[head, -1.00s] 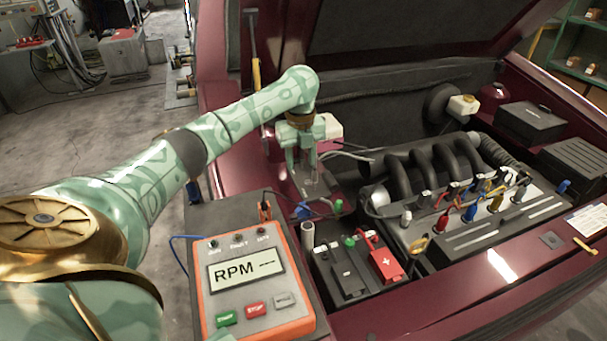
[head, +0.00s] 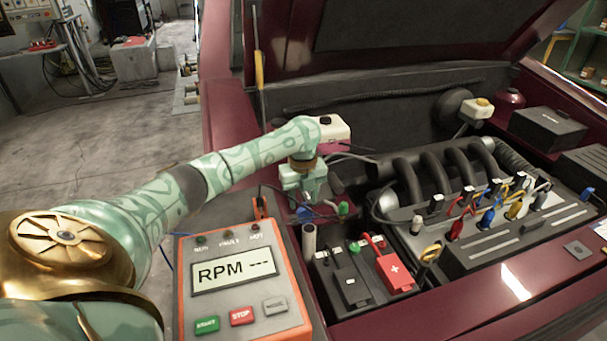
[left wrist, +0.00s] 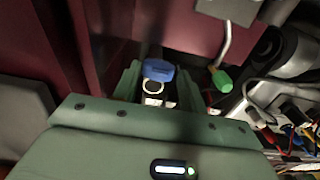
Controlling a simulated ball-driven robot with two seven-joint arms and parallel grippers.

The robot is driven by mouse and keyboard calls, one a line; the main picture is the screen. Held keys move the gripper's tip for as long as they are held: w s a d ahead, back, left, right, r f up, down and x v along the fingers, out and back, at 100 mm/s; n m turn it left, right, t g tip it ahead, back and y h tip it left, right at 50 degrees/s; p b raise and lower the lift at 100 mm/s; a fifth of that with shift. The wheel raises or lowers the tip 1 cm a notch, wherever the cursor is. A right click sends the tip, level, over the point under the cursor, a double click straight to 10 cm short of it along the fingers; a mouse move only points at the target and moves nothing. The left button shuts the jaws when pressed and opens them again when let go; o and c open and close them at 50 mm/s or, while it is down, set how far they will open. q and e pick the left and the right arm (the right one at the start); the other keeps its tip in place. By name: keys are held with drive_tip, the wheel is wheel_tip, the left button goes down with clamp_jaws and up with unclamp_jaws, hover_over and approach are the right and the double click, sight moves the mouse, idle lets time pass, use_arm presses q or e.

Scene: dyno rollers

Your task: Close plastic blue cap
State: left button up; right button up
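The blue plastic cap (left wrist: 158,71) shows in the left wrist view, tilted up above a pale ring-shaped opening (left wrist: 153,87). In the head view a bit of blue (head: 303,213) shows just below my left gripper (head: 308,200), mostly hidden by it. In the left wrist view the fingers of my left gripper (left wrist: 157,85) stand apart, one on each side of the cap. I see no clear contact with the cap, and the distance to it is hard to tell. My right gripper is in neither view.
An orange RPM tester (head: 240,285) stands left of the battery (head: 350,285) with its red terminal cover (head: 395,270). A green cap (head: 343,209) is just right of my left gripper. The engine (head: 440,180) with coloured leads fills the right. A white reservoir (head: 335,128) is behind.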

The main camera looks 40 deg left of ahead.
use_arm(q)
clamp_jaws()
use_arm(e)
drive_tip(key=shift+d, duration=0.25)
